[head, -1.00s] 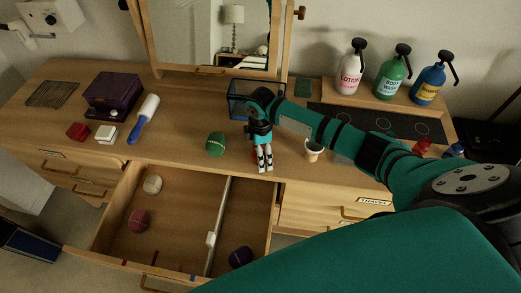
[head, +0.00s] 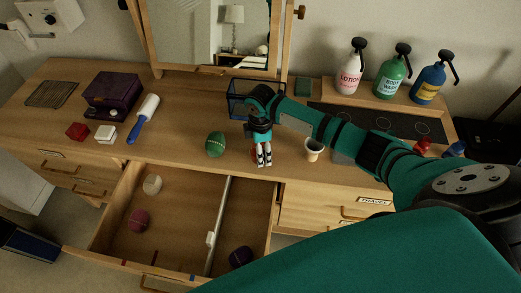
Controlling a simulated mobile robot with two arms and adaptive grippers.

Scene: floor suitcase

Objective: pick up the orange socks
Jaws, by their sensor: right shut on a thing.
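The orange socks (head: 255,153) are mostly hidden by my right gripper, and only a small reddish-orange patch shows beside its fingers. My right gripper (head: 264,160) points down at the dresser top near its front edge, in front of the dark mesh basket, and is shut on the orange socks. I cannot tell whether the socks still touch the surface. My left gripper is not in view.
A green rolled sock ball (head: 216,144) lies just left of my right gripper. A white cup (head: 313,149) stands to the right. Below, an open drawer (head: 180,240) holds white, maroon and dark purple balls. The mesh basket (head: 240,104) stands behind.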

